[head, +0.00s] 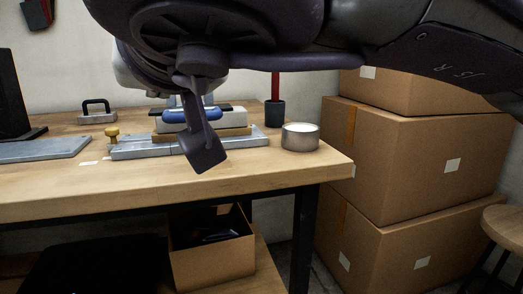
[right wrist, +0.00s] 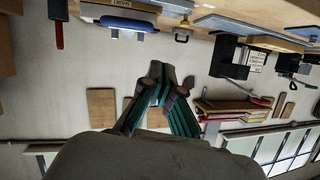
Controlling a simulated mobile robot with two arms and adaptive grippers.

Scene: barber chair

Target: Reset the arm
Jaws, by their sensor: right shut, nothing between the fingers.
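My right gripper (right wrist: 166,86) shows in the middle of the right wrist view, with dark tips and green-striped fingers. It is shut and empty, with nothing touching its tips. The right wrist view is upside down, with the workbench along its top edge and the wall behind the fingers. In the head view, large dark arm links, which look like my own, cross the top close to the camera. A small dark block hangs from them in front of the workbench (head: 290,172). No gripper fingertips can be made out there. My left gripper is in neither view.
A blue-topped tool (head: 172,126) and a round tin (head: 300,137) sit on the bench. A red-handled item stands in a dark cup (head: 275,114). Cardboard boxes (head: 405,165) are stacked at right, near a stool (head: 505,222). An open box (head: 212,262) sits below.

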